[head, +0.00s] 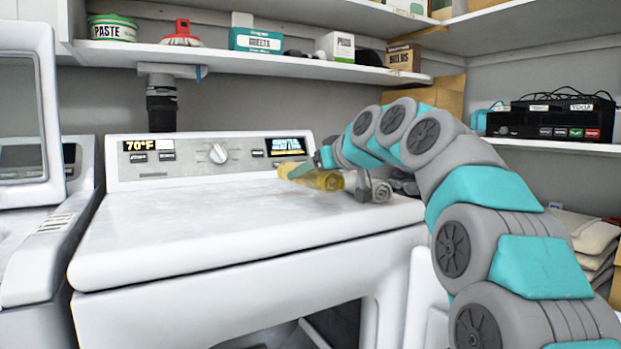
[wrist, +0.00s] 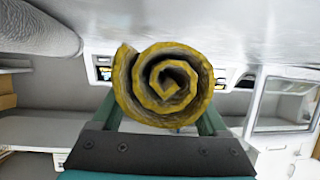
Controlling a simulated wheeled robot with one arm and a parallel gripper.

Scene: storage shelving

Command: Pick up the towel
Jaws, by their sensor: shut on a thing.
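A rolled yellow towel (head: 323,180) lies at the back right of the white machine's top, just in front of its control panel. In the wrist view the towel (wrist: 165,88) shows end-on as a yellow and grey-brown spiral, filling the space between the two green fingers. My gripper (head: 305,171) reaches in from the right and is shut on the towel. In the wrist view my gripper (wrist: 165,118) has a finger on each side of the roll. In the head view I cannot tell whether the towel touches the top. Part of the towel is hidden by the fingers.
The towel is by the white machine (head: 210,220), whose top is clear to the left. Beside my gripper sits a grey rolled thing (head: 373,190). A shelf (head: 270,66) with boxes and tubs hangs above. Another white machine (head: 40,230) stands at left.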

